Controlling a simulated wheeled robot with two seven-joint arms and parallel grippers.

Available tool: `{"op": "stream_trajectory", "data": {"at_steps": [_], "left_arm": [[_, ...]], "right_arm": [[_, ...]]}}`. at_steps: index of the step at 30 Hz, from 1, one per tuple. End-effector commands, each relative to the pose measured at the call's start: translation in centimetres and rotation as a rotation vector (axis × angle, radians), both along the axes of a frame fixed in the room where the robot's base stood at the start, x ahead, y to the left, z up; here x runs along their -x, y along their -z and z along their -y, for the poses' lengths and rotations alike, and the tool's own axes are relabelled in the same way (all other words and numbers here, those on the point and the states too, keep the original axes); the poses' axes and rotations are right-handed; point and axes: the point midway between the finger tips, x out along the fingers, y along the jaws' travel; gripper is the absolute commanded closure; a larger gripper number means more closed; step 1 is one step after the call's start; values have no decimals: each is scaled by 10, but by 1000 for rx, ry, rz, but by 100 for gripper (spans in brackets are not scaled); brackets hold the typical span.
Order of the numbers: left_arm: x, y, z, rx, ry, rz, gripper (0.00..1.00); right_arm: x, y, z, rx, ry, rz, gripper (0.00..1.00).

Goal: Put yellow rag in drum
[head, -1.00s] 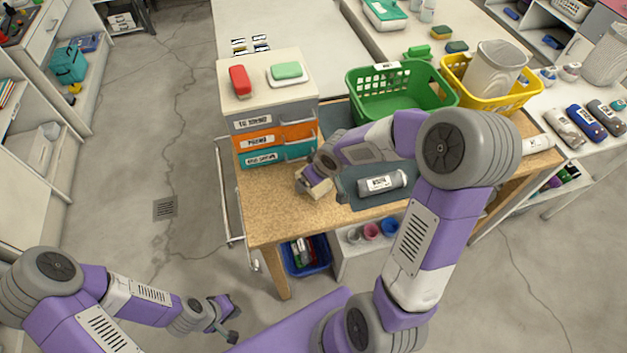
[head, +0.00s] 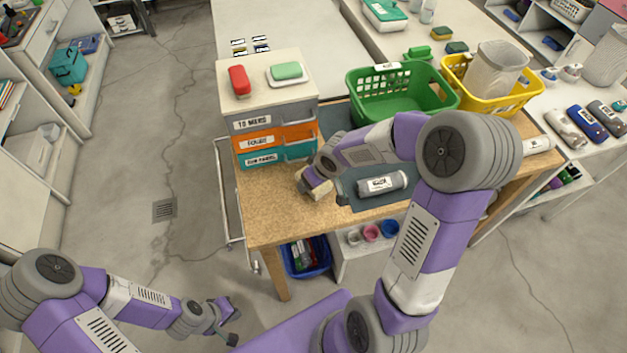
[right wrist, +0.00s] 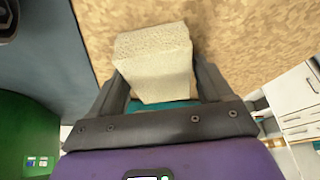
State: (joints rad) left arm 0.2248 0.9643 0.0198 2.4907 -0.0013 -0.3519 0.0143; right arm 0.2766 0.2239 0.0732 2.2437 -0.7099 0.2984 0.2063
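A pale yellow, rough-textured block (head: 318,194), perhaps the yellow rag, is at the table's front left. It also shows in the right wrist view (right wrist: 155,60), between the two dark fingers. My right gripper (head: 312,183) appears shut on it, with a finger against each side. My left gripper (head: 236,319) is open and empty over the floor at lower left. A pale grey-white cylindrical bin (head: 496,68), possibly the drum, stands in the yellow basket (head: 520,100). Another pale bin (head: 608,55) stands at far right. I cannot tell which is the drum.
A drawer stack (head: 268,110) carrying a red and a green item stands behind the block. A grey labelled roll (head: 383,185) lies on a dark mat right of my gripper. A green basket (head: 400,95) is at the back. Blue and grey rolls (head: 586,122) lie at right.

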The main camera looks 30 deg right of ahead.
Motion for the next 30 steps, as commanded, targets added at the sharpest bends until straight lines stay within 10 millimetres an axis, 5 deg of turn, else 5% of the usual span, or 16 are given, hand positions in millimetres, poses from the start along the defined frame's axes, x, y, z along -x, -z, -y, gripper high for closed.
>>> {"op": "stream_trajectory", "data": {"at_steps": [8,21,30], "left_arm": [[0,0,0,0,0,0,100],[0,-9,0,0,0,0,100],[0,-37,0,0,0,0,100]], "right_arm": [[0,0,0,0,0,0,64],[0,-7,0,0,0,-1,65],[3,-59,0,1,2,4,65]]}}
